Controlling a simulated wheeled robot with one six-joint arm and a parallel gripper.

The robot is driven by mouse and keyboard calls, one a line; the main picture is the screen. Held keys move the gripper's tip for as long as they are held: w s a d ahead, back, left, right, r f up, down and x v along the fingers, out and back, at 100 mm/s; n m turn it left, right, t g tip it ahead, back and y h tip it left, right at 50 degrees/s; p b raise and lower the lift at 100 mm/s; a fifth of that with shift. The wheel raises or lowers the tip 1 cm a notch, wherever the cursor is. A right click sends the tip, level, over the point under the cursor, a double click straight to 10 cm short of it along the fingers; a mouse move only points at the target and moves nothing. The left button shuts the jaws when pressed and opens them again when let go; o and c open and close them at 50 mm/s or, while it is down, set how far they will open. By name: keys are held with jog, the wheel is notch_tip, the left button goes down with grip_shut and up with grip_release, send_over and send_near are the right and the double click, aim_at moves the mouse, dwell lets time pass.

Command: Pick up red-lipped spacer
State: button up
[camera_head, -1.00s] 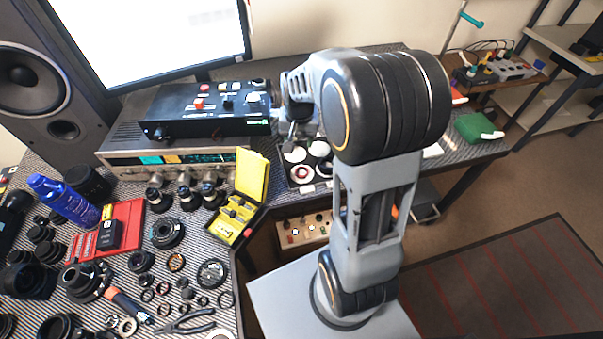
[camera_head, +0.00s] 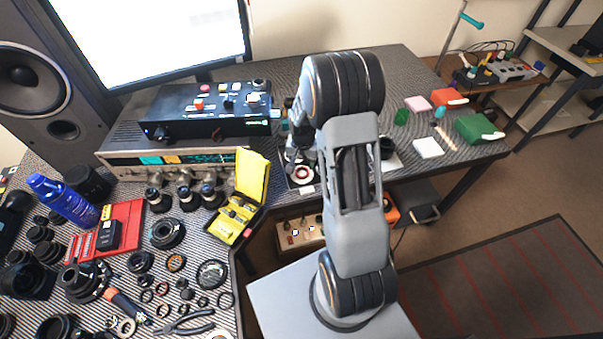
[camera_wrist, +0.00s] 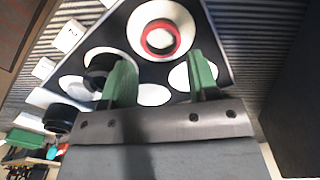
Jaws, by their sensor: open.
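The red-lipped spacer (camera_wrist: 160,38) shows in the wrist view as a red ring in a white round spot on a black tray (camera_wrist: 215,62). In the head view the red ring (camera_head: 303,172) lies near the tray's front, below my wrist. My gripper (camera_wrist: 161,62) has two green fingers, spread apart with nothing between them. The spacer lies just beyond the fingertips in the wrist view, roughly in line with the gap. In the head view my arm hides much of the tray, and the fingers are hard to make out.
A dark ring-shaped part (camera_wrist: 98,73) is beside the left finger. White label tags (camera_wrist: 70,35) line the tray's edge. In the head view a yellow case (camera_head: 250,180) and a black control box (camera_head: 210,108) stand left of my wrist. Colored blocks (camera_head: 475,128) sit at the right.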

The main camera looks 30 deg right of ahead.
aim_at(302, 175)
jog(key=shift+f, duration=2.35)
jog(key=shift+a, duration=0.1)
jog(key=c, duration=0.5)
jog(key=shift+r, duration=0.15)
jog(key=shift+c, duration=0.2)
